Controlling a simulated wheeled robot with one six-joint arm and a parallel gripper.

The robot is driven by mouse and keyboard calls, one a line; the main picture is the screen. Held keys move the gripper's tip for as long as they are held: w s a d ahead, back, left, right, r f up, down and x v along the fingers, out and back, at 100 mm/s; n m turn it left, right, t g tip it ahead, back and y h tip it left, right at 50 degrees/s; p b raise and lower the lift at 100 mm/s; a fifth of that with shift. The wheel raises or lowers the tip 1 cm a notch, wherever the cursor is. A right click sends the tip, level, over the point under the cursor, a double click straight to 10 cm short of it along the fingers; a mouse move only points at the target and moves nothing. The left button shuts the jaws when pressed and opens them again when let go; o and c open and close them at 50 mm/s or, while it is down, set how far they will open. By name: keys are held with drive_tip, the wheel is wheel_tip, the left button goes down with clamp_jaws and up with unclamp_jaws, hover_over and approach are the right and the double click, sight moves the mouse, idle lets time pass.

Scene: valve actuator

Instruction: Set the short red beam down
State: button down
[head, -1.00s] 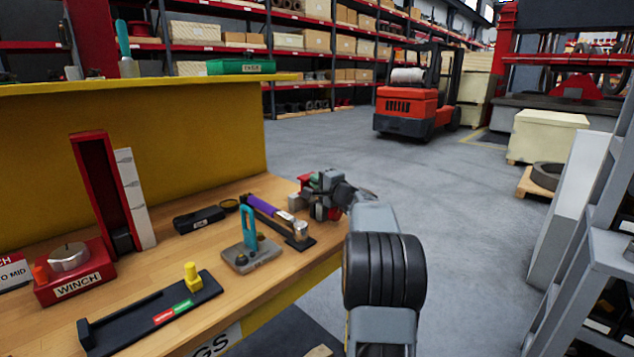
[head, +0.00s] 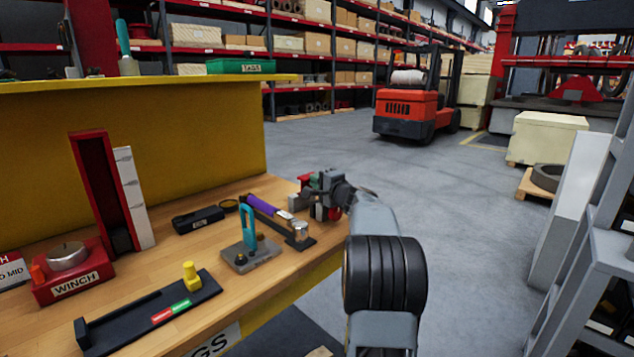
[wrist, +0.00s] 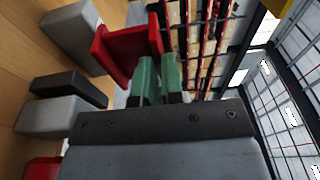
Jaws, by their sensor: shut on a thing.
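The short red beam (wrist: 122,52), with an I-shaped profile, is between the green fingertips of my gripper (wrist: 158,68) in the wrist view. In the head view the beam (head: 305,180) is a small red patch at my gripper (head: 317,182), by the far right end of the bench. My gripper is shut on the beam. A grey block (wrist: 72,28) is right beside the beam in the wrist view. I cannot tell whether the beam touches it or rests on anything. My arm hides part of this area in the head view.
The wooden bench (head: 150,275) holds a purple-handled tool (head: 263,206), a teal-handled plate (head: 249,252), a black rail (head: 150,312) and a red winch (head: 72,276). Another grey block (wrist: 48,117) and a black bar (wrist: 68,90) lie near the gripper. Open floor is to the right.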

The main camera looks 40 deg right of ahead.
drive_tip(key=shift+f+b, duration=0.6)
drive_tip(key=shift+b, duration=0.2)
drive_tip(key=c, duration=1.2)
unclamp_jaws()
drive_tip(key=shift+o, duration=0.2)
drive_tip(key=shift+f, duration=0.15)
drive_tip(key=shift+s, duration=0.1)
drive_tip(key=s, duration=1.3)
drive_tip(key=shift+s+d+b, duration=0.3)
drive_tip(key=shift+s, duration=0.05)
